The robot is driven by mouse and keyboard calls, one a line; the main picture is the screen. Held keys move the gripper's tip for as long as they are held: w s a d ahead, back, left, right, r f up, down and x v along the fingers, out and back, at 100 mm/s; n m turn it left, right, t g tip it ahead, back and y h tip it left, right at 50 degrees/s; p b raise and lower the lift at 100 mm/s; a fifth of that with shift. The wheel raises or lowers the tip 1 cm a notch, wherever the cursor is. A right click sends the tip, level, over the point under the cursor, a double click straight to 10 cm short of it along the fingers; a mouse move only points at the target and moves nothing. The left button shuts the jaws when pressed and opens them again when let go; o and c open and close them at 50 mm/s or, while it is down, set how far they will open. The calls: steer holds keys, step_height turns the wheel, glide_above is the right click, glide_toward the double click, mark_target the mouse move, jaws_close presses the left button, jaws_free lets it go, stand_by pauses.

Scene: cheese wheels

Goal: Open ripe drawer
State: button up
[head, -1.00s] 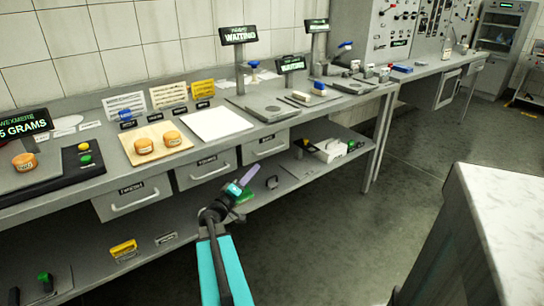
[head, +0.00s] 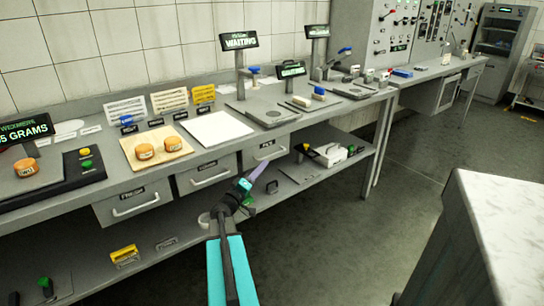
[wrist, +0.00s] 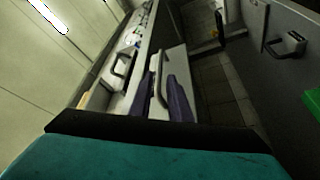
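Three grey drawers hang under the bench: the left one (head: 131,201), the middle one (head: 206,174) and the right one (head: 265,148). Each has a dark label and a pale bar handle; the small right label cannot be read for certain. All three look closed. In the wrist view the purple fingers (wrist: 181,98) show beside a pale bar handle (wrist: 160,82). The gap between the fingers is unclear.
The bench top (head: 95,195) holds cheese wheels on a wooden board (head: 172,147), a white sheet (head: 217,128) and scales. A lower shelf (head: 200,228) carries a white box (head: 330,155). A pale counter (head: 500,225) stands at right; the floor between is clear.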

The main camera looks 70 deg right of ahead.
mark_target(272, 155)
steer(key=shift+p+x, duration=0.45)
steer(key=shift+x, duration=3.75)
jaws_close()
